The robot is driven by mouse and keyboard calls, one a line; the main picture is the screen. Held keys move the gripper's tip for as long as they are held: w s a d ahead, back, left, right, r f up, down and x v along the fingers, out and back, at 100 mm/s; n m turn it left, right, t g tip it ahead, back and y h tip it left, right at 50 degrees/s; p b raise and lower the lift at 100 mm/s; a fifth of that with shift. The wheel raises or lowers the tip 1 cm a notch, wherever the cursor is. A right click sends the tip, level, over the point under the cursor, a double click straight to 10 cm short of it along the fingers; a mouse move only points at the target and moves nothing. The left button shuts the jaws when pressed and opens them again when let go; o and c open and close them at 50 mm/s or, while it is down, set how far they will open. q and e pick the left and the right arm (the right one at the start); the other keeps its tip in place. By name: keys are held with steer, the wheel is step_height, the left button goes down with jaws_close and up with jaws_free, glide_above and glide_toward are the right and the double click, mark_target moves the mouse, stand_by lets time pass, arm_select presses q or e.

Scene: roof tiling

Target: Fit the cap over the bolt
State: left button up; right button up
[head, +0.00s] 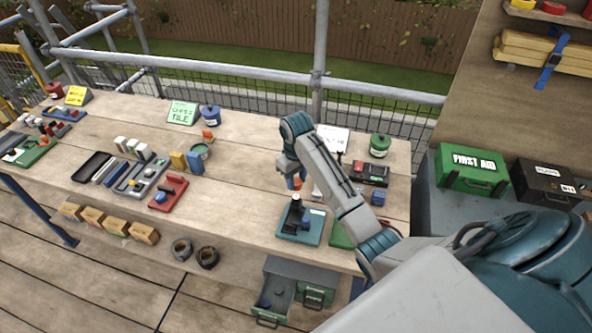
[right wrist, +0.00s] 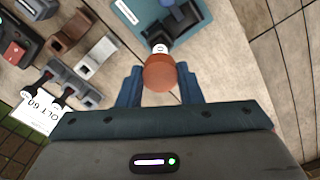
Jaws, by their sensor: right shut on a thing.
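My right gripper (head: 293,180) is shut on an orange-brown round piece (right wrist: 159,73), which sits between its two blue fingers (right wrist: 159,90) in the right wrist view. The piece also shows as a small orange patch (head: 295,184) in the head view. A white end with a dark mark (right wrist: 160,48) shows just beyond it. I cannot tell whether this piece is the cap. A teal base (head: 290,237) with a dark upright fixture (head: 296,213) stands near the bench's front edge, just in front of the gripper. My left gripper is out of view.
A green pot (head: 380,145) and a black-and-red device (head: 371,172) stand to the right. A blue block (head: 378,198) is near the right edge. An open drawer (head: 270,303) lies below the bench. The bench's middle (head: 240,175) is largely clear.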

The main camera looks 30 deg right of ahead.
mark_target(296, 197)
steer(key=shift+s+f, duration=0.1)
steer(key=shift+f, duration=0.75)
steer(key=shift+f+b, duration=0.45)
steer(key=shift+f, duration=1.55)
steer(key=shift+p, duration=0.45)
steer(key=shift+f, duration=0.55)
